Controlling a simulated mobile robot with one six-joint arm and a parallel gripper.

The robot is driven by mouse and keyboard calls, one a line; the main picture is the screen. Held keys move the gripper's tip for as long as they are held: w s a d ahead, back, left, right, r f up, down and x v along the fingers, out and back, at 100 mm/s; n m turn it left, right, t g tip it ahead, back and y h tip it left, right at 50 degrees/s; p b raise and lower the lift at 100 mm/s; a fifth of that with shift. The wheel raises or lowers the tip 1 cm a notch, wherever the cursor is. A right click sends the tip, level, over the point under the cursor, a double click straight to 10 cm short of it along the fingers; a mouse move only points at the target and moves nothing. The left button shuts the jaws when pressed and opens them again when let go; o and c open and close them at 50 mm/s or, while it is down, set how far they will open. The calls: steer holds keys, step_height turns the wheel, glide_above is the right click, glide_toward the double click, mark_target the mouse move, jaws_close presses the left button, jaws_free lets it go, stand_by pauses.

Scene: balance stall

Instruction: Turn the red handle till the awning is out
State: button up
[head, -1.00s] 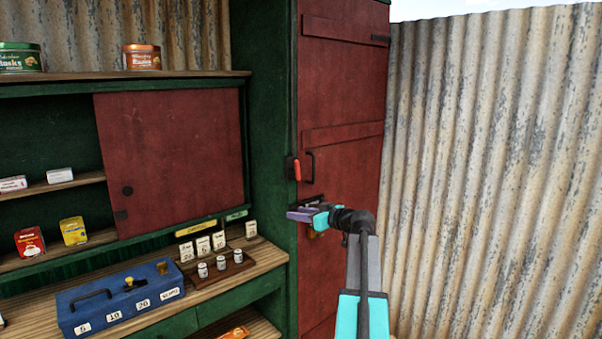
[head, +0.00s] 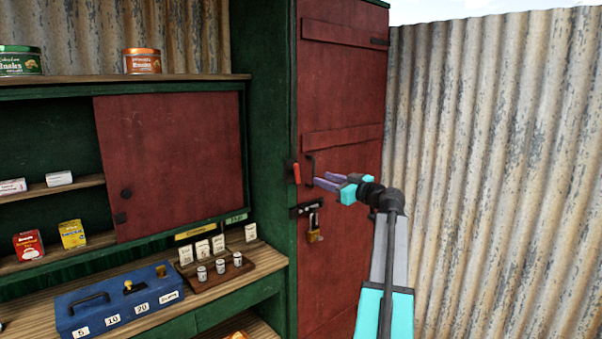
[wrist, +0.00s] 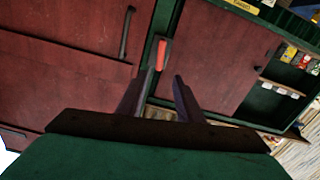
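The red handle (head: 296,173) is a small upright grip on a dark plate at the green post, beside the left edge of the red door. In the wrist view the red handle (wrist: 162,54) shows just beyond the fingertips, roughly in line with the gap between them. My gripper (head: 321,180) is open and empty, its purple fingers pointing left toward the handle from the right. In the wrist view my gripper (wrist: 162,80) has its two fingers clearly apart. I cannot tell the exact distance to the handle. No awning is visible.
A black door pull (head: 310,169) stands between my fingertips and the red handle in the head view. Below are a bolt and a brass padlock (head: 314,235). A counter at left holds a blue cash box (head: 118,300) and a weights board (head: 222,276). Corrugated wall (head: 480,150) stands right.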

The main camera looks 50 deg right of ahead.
mark_target(298, 171)
steer(key=w+p, duration=0.1)
steer(key=w, duration=0.3)
steer(key=w+p, duration=0.1)
steer(key=w, duration=0.3)
steer(key=w+d+p, duration=0.1)
steer(key=w, duration=0.3)
steer(key=shift+r+p, duration=0.1)
steer(key=shift+p, duration=0.25)
steer(key=shift+w, duration=0.55)
jaws_close()
